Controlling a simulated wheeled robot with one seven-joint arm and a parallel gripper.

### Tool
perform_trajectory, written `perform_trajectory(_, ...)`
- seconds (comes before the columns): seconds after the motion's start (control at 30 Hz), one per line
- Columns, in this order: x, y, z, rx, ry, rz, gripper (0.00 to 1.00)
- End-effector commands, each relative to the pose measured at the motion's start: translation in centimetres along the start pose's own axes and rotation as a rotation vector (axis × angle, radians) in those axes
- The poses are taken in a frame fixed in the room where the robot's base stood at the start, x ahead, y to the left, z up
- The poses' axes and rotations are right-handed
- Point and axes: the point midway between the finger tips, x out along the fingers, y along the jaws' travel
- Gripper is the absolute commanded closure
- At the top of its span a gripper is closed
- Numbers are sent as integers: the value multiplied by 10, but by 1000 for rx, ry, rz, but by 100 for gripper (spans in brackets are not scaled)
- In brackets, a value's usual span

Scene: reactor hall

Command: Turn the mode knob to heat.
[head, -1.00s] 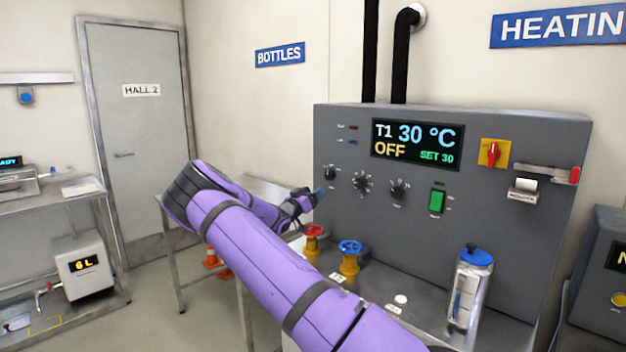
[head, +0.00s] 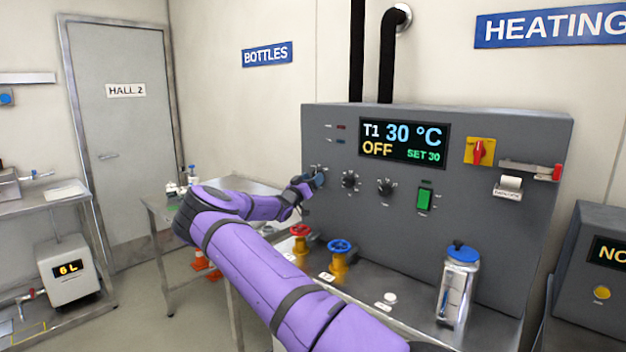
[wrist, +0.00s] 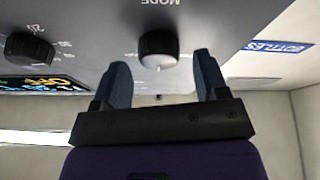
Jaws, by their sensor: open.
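The mode knob (wrist: 158,48) is black and round with a white mark, with the word MODE printed beside it, upside down in the wrist view. My gripper (wrist: 162,75) is open, its two blue fingers pointing at the panel. The knob shows between and just beyond the fingertips, and I see no clear contact. In the head view my gripper (head: 318,179) is at the leftmost knob of the grey heating panel (head: 470,240) and mostly hides it. The panel display (head: 404,142) reads T1 30 °C, OFF, SET 30.
Two more knobs, (head: 349,180) and (head: 385,187), sit to the right, then a green switch (head: 425,199) and a red switch (head: 478,151). Below are a red valve (head: 300,233), a blue valve (head: 339,248) and a metal flask (head: 458,285).

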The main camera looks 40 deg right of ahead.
Motion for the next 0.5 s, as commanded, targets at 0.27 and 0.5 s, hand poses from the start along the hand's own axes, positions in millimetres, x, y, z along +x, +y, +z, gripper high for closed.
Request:
perform_trajectory(0.27,9,0,0,0,0,-1,33)
perform_trajectory(0.5,9,0,0,0,0,0,51)
